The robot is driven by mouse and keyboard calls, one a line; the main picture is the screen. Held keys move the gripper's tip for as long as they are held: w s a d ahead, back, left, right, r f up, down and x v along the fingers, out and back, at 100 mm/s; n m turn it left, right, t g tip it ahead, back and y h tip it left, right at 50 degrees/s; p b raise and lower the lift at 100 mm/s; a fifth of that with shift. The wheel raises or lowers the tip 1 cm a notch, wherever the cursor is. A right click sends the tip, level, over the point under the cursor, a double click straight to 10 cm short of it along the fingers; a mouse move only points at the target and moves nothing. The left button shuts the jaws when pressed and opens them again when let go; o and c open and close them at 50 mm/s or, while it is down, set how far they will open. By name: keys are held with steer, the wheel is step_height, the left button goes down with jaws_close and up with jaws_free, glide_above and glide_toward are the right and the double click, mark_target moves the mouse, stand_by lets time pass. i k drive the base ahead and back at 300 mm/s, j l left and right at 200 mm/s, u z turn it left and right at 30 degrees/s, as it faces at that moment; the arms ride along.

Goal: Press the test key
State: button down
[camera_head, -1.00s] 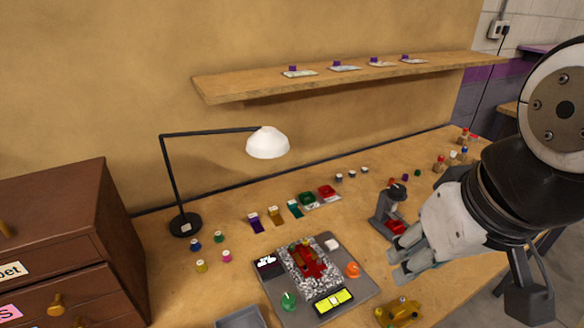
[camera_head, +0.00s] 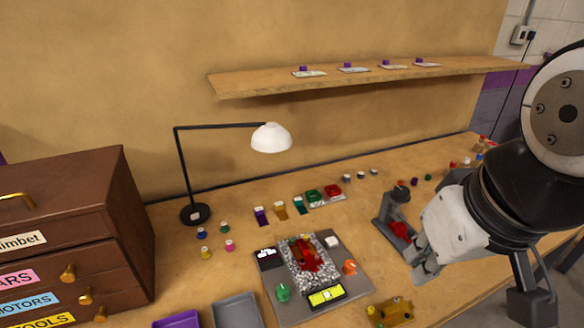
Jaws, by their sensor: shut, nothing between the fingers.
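A grey base board (camera_head: 352,272) lies on the bench, left of my gripper. A pebbled bed with a red shape (camera_head: 310,258) fills its middle. Around that sit a white block (camera_head: 332,242), an orange piece (camera_head: 350,267), a green piece (camera_head: 283,291), a yellow panel (camera_head: 326,295) and a black box with white marks (camera_head: 268,257). I cannot read which of these is the test key. My gripper (camera_head: 420,265) is shut and empty, right of the board and apart from it, with its fingers pointing down and left. Its height above the bench is hard to tell.
A dark grey stand with a red part (camera_head: 391,216) is just left of my gripper. A yellow model (camera_head: 390,312) lies at the front. A desk lamp (camera_head: 194,214), drawers (camera_head: 125,230), a grey tray (camera_head: 236,312) and small coloured pots stand left. A shelf (camera_head: 360,80) hangs behind.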

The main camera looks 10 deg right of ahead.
mark_target(331, 242)
steer(key=j+z, duration=0.1)
steer(key=j, duration=0.7)
steer(key=k+j, duration=0.15)
steer(key=j, duration=0.6)
steer(key=z, duration=0.05)
